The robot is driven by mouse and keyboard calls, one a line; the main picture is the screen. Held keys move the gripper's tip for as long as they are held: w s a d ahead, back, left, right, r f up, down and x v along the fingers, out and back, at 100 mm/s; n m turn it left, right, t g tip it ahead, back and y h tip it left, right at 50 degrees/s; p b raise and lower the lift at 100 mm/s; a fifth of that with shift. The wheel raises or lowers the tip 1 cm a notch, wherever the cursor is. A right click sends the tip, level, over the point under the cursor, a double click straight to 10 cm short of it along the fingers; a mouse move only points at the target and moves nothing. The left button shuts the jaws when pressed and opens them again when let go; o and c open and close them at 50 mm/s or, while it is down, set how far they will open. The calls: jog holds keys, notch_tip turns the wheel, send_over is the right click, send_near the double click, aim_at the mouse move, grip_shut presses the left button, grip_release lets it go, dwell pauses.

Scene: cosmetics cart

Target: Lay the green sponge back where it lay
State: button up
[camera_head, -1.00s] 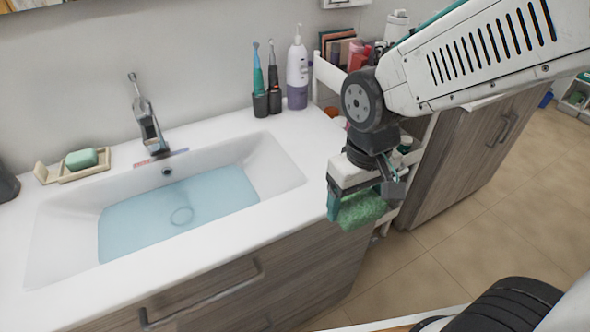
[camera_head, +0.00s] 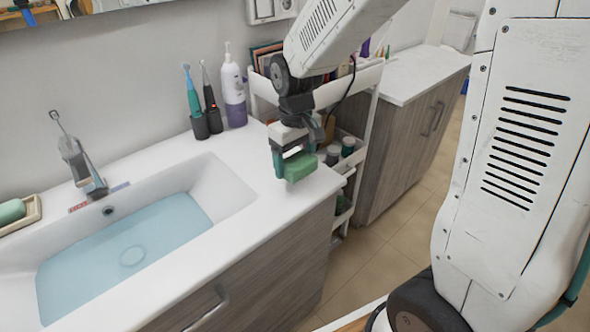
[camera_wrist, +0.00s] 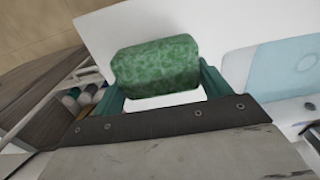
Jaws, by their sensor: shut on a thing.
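The green sponge (camera_head: 299,167) is held between the jaws of my gripper (camera_head: 288,164), over the right end of the white counter (camera_head: 247,228). In the wrist view the sponge (camera_wrist: 156,67) is mottled green and spans the gap between the two teal fingers. My gripper (camera_wrist: 160,88) is shut on it. The sponge is close to the counter top; I cannot tell whether it touches.
The sink (camera_head: 130,235) holds water to the left. Toothbrushes (camera_head: 200,105) and a purple-white bottle (camera_head: 234,85) stand behind. A white cart (camera_head: 362,105) with several jars stands right of the counter. A soap dish (camera_head: 30,212) is at far left.

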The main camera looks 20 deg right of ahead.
jog(key=shift+f, duration=1.7)
jog(key=shift+f, duration=0.1)
jog(key=o, duration=0.9)
